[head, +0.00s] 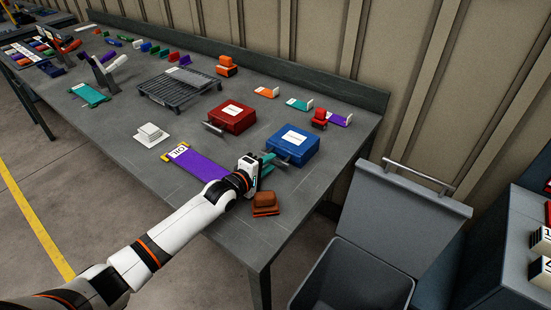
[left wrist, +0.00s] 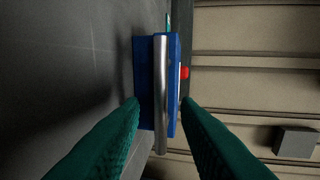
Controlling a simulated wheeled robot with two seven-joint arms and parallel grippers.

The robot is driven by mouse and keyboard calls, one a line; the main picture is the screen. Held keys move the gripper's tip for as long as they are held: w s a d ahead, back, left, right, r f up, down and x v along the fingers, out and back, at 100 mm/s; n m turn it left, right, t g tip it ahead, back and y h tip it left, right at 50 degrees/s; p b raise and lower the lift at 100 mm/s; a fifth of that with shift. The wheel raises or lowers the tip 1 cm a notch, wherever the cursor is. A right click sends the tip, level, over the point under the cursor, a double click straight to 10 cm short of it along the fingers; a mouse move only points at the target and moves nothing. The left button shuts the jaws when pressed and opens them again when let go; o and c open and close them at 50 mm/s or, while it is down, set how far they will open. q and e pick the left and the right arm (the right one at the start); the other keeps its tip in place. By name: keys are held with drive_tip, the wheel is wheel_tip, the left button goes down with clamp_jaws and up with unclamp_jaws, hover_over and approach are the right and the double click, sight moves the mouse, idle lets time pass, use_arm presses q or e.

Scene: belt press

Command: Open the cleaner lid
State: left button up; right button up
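A blue box (head: 293,146) with a white label on its lid stands near the table's right end. Its lid looks shut. A red box (head: 232,117) with a white label and a front handle stands behind it to the left, also looking shut. I cannot read which is the cleaner. My left gripper (head: 266,162) is at the blue box's front. In the left wrist view its green fingers (left wrist: 161,104) are apart, on either side of the blue box's silver handle bar (left wrist: 160,65). I see no clear contact. My right gripper is not in view.
Brown blocks (head: 265,204) lie just right of my left gripper. A purple board (head: 198,163) and a white stacked piece (head: 151,134) lie left. A black rack (head: 180,88) stands farther back. A grey bin (head: 350,275) with a raised lid stands right of the table.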

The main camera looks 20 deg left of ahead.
sight(275, 159)
use_arm(q)
drive_tip(key=shift+x, duration=1.95)
drive_tip(key=shift+c, duration=0.6)
clamp_jaws()
